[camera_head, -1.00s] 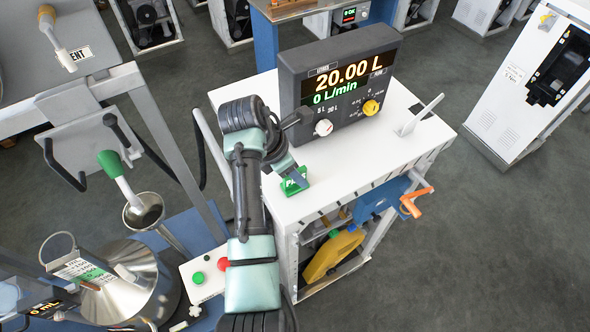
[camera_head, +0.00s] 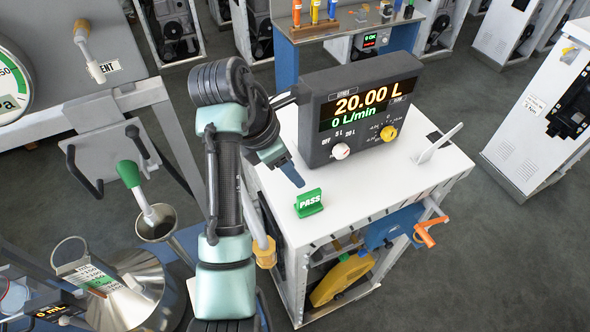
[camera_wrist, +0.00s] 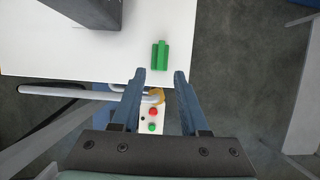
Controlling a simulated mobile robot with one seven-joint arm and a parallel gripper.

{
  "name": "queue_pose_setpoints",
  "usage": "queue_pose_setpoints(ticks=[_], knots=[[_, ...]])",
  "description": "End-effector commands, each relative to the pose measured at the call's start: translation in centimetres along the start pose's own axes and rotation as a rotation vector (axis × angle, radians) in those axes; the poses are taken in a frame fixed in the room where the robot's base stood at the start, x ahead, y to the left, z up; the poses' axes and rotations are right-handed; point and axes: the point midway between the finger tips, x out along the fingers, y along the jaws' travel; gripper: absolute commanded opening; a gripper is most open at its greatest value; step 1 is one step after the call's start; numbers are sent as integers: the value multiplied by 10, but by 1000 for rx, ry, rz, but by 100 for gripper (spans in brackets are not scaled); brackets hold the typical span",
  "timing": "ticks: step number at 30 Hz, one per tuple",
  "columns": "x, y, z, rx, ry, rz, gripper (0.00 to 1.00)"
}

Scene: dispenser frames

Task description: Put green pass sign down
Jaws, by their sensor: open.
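The green PASS sign (camera_head: 309,203) stands upright on the white top of the cart (camera_head: 355,195), near its front left edge. The word PASS faces the head camera. In the wrist view the sign (camera_wrist: 159,55) sits on the white top, beyond my fingertips and apart from them. My gripper (camera_head: 291,175) is open and empty, above and to the left of the sign in the head view. In the wrist view my gripper (camera_wrist: 159,75) shows its two blue fingers spread with nothing between them.
A dark display box (camera_head: 360,110) reading 20.00 L stands behind the sign. A white upright plate (camera_head: 440,143) is at the right of the cart top. A steel funnel (camera_head: 156,222) and metal vessel (camera_head: 130,285) are at the left. The cart top right of the sign is clear.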

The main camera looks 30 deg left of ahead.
Motion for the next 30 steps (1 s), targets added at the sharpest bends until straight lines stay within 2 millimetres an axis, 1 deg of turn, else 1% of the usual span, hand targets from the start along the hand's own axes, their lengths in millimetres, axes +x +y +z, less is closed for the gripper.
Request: queue_pose_setpoints(ticks=[6,16,18,20,23,26,27,29,30], knots=[[-6,-1,-2,-3,4,-3,44],[-6,-2,-1,-1,4,-6,44],[-7,-1,2,19,-3,6,44],[-9,1,11,73,-17,40,44],[-19,8,44,266,-67,166,44],[-43,14,96,564,-121,378,44],[-57,14,118,695,-134,481,44],[-83,11,150,884,-140,645,44],[-102,7,170,1005,-133,757,44]])
